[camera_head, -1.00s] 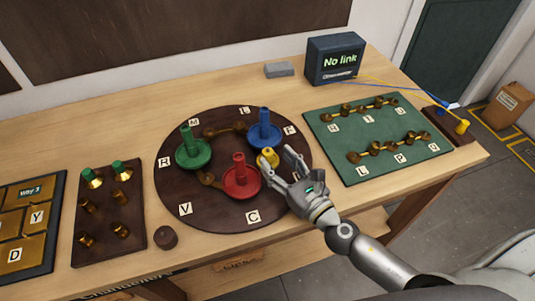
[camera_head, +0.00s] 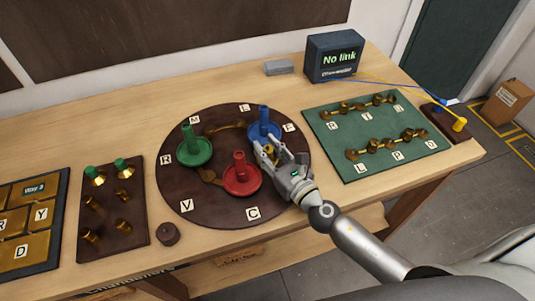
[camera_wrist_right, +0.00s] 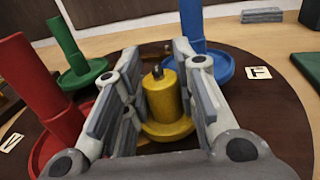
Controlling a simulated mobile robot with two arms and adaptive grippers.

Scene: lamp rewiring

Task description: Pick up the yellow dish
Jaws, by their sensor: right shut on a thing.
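The yellow dish (camera_wrist_right: 163,100), with a short upright knob and a round base, sits on the round dark board (camera_head: 215,212) between the blue and red dishes. My right gripper (camera_head: 269,148) reaches in from the right and is shut on the yellow dish. In the right wrist view the finger pads (camera_wrist_right: 158,75) stand on both sides of its knob, and the base shows below them, low at the board. In the head view the fingers hide much of the yellow dish (camera_head: 271,154). My left gripper is not in view.
A blue dish (camera_head: 263,128), a red dish (camera_head: 240,179) and a green dish (camera_head: 190,150) with tall posts stand close by on the board. A green panel (camera_head: 330,148) lies to the right. A small monitor (camera_head: 336,57) reads "No link".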

